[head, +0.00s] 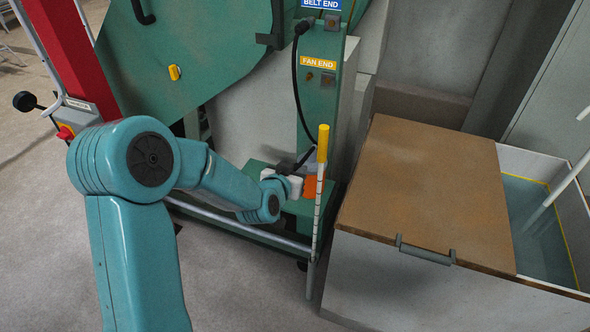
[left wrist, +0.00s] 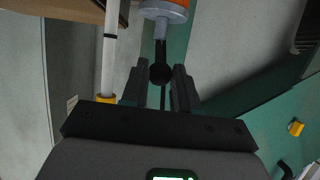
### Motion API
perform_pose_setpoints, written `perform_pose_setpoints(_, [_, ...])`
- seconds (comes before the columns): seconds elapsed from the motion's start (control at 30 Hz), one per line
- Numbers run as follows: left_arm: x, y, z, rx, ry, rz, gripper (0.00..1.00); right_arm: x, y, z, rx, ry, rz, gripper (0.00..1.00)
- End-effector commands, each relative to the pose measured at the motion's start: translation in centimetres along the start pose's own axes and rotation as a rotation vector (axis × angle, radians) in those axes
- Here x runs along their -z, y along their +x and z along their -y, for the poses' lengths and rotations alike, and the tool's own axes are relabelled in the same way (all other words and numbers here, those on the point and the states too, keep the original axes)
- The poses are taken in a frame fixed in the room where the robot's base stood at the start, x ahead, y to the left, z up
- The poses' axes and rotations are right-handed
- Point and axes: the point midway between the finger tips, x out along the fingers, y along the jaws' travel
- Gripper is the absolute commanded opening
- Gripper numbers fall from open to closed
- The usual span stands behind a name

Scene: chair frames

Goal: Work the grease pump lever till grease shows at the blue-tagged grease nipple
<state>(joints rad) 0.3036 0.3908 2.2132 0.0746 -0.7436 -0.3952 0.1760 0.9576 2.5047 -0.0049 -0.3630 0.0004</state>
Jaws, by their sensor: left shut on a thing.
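My left gripper (head: 290,170) is at the grease pump, beside its orange body (head: 313,187). In the left wrist view, the fingers (left wrist: 160,88) are on either side of the dark lever (left wrist: 161,50) with its black ball knob (left wrist: 160,73), and they are shut on it. The orange pump body (left wrist: 170,10) is just beyond. A black hose (head: 297,85) runs up to the blue BELT END tag (head: 321,4), its end beside the fitting (head: 332,21). A yellow FAN END tag (head: 318,63) is lower, with another fitting (head: 328,80). I see no clear grease. My right gripper is out of view.
A white rod with a yellow grip (head: 323,143) stands close to my left gripper. A large bin with a brown lid (head: 425,190) is at the right. A red post (head: 70,55) rises at the left. The green machine casing (head: 180,55) is behind.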

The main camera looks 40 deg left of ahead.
Motion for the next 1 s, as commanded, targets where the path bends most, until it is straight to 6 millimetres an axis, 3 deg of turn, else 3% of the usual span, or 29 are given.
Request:
perform_pose_setpoints(0.27, [-2.1,0.4,0.0,-0.001,-0.001,0.007,0.1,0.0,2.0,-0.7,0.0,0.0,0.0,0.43])
perform_pose_setpoints(0.57, [-1.7,0.2,0.0,-0.001,-0.001,0.006,0.1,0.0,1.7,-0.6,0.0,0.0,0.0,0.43])
perform_pose_setpoints(1.0, [3.8,-0.1,0.0,0.001,0.001,-0.004,0.1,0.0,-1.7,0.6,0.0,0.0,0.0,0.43])
